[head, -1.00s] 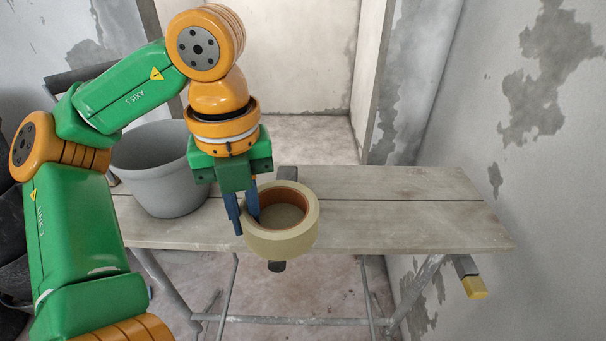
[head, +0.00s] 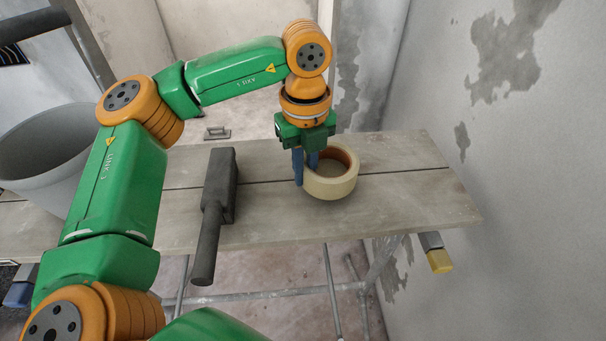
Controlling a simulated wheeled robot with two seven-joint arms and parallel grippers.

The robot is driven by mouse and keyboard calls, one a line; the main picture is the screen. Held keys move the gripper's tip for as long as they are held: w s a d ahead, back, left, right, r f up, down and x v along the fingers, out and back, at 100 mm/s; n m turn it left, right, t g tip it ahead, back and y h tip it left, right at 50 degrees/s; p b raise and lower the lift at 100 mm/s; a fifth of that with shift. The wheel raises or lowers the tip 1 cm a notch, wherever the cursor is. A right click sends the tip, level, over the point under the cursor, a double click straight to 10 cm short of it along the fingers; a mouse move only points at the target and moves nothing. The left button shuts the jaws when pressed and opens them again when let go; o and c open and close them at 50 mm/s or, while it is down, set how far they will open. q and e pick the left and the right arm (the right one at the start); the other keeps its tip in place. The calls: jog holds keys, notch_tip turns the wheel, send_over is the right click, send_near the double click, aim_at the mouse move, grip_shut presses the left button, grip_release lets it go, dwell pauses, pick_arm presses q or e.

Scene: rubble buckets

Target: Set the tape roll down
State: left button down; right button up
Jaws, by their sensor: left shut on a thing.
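The tape roll (head: 335,187) is cream-coloured with a brown core and lies flat, right of the middle of the plank table (head: 410,190). My left gripper (head: 305,178) points down with its blue fingers shut on the left wall of the tape roll, one finger inside the ring and one outside. The roll is at or just above the boards; I cannot tell if it touches them. My right gripper is not in view.
A dark hammer-like tool (head: 219,205) lies left of the roll, its handle over the front edge. A grey bucket (head: 45,150) stands at the far left. Boards right of the roll are clear, up to the wall.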

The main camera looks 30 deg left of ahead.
pick_arm(q)
jog(key=f, duration=0.2)
jog(key=shift+s+f, duration=0.35)
jog(key=shift+s, duration=0.05)
jog(key=shift+w, duration=0.1)
jog(key=shift+f, duration=0.25)
jog(key=c, duration=0.9)
grip_release()
jog(key=shift+r, duration=0.1)
jog(key=shift+r, duration=0.1)
notch_tip(320, 180, up, 12)
jog(key=shift+r, duration=0.15)
